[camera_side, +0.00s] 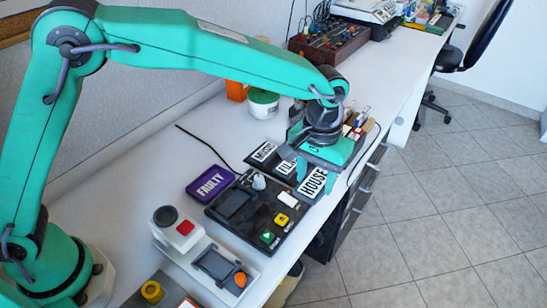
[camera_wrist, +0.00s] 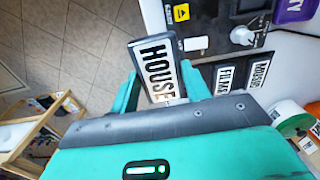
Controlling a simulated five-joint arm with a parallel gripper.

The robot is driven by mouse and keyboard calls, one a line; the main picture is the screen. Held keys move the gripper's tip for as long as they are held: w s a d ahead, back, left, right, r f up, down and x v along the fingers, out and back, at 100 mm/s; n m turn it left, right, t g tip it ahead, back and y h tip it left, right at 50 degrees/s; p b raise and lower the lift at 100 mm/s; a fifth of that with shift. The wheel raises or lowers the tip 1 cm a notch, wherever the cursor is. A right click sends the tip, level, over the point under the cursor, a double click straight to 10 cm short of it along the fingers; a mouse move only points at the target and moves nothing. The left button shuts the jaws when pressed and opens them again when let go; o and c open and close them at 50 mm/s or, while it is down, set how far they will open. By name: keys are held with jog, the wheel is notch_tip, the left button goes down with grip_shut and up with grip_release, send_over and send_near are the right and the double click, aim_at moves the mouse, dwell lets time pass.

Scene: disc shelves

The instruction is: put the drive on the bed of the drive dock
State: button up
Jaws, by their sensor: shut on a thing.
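A dark drive with a white HOUSE label (camera_side: 314,183) is between the fingers of my gripper (camera_side: 318,172). In the wrist view the HOUSE drive (camera_wrist: 157,68) sticks out beyond both teal fingers (camera_wrist: 163,88), which are shut on it. I cannot tell whether its underside touches anything. A black panel (camera_side: 262,212) lies left of it, with a dark rectangular recess, a knob, a white piece, and yellow and green buttons. A pale unit (camera_side: 205,258) with a dark recess, a red button and an orange knob stands nearer the camera. I cannot tell for certain which one is the drive dock.
Drives labelled MUSIC (camera_side: 263,153) and FILMS (camera_wrist: 226,76) lie beside the HOUSE drive, FILMS partly hidden in the side view. A purple FAULTY tray (camera_side: 210,184) sits left of the black panel. A white tub (camera_side: 263,103) stands behind. The table's front edge is close.

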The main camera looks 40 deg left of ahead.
jog(key=s+a, duration=0.4)
jog(key=s, duration=0.4)
jog(key=s+a+r, duration=0.1)
jog(key=s+a, duration=0.4)
jog(key=s, duration=0.3)
jog(key=shift+s+a+r, duration=0.2)
jog(key=shift+a+r, duration=0.05)
send_over(233, 203)
notch_tip(233, 203, down, 7)
jog(key=shift+w, duration=0.1)
jog(key=shift+f, duration=2)
jog(key=shift+f, duration=0.15)
jog(key=o, duration=1.1)
